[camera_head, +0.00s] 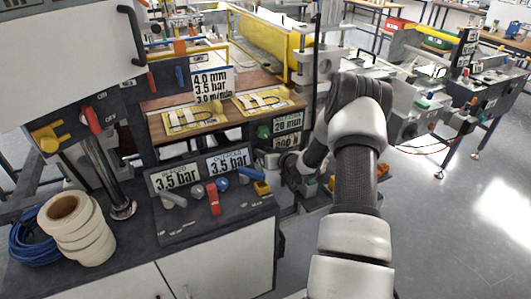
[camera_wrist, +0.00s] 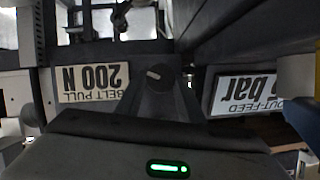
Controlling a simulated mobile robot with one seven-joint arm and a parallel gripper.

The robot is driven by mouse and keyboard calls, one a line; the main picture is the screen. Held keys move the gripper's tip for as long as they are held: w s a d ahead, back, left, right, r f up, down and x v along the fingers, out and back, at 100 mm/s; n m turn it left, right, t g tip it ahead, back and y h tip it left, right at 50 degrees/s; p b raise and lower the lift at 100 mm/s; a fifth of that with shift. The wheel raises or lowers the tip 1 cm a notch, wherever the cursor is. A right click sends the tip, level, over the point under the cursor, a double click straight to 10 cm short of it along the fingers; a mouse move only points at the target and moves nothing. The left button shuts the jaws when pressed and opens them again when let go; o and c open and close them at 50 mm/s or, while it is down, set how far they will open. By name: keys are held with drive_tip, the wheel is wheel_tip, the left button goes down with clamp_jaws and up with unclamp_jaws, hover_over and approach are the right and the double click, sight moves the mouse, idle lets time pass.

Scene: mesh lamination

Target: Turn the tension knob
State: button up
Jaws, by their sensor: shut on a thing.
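In the wrist view, a dark knob with a pale pointer mark, the tension knob (camera_wrist: 157,74), sits between two signs that appear upside down. The sign on its left is the "BELT PULL 200 N" plate (camera_wrist: 92,82). My gripper (camera_wrist: 157,92) is shut on the knob; the dark fingers reach it from below, and their exact contact is hard to see. In the head view, my gripper (camera_head: 293,172) is at the machine's right front, below the partly covered 200 N plate (camera_head: 287,143). My arm and wrist hide the knob there.
An out-feed bar sign (camera_wrist: 245,92) stands right of the knob. In the head view, several small levers, including a red lever (camera_head: 213,198), line the panel left of my gripper. White tape rolls (camera_head: 78,228) and a blue cable coil (camera_head: 32,237) lie at left. Open floor lies right.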

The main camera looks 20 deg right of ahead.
drive_tip(key=shift+d+m, duration=0.1)
drive_tip(key=shift+m, duration=0.2)
drive_tip(key=shift+d+f+m+t+y+b, duration=0.1)
drive_tip(key=shift+f+m+t+y+b, duration=0.1)
drive_tip(key=shift+m+y+b, duration=0.75)
drive_tip(key=shift+d+f+m+t+y+b, duration=0.15)
drive_tip(key=shift+m+y, duration=0.45)
drive_tip(key=shift+m, duration=0.85)
drive_tip(key=shift+d+f+m+t+y+b, duration=0.1)
drive_tip(key=shift+m+t+y+b, duration=0.15)
drive_tip(key=shift+m+y+b, duration=0.7)
drive_tip(key=shift+m+p, duration=0.3)
drive_tip(key=shift+m, duration=0.05)
drive_tip(key=o, duration=1.1)
drive_tip(key=shift+r, duration=0.1)
drive_tip(key=shift+c, duration=0.2)
drive_tip(key=shift+s, duration=0.1)
drive_tip(key=v, duration=1.7)
drive_tip(key=shift+s, duration=0.2)
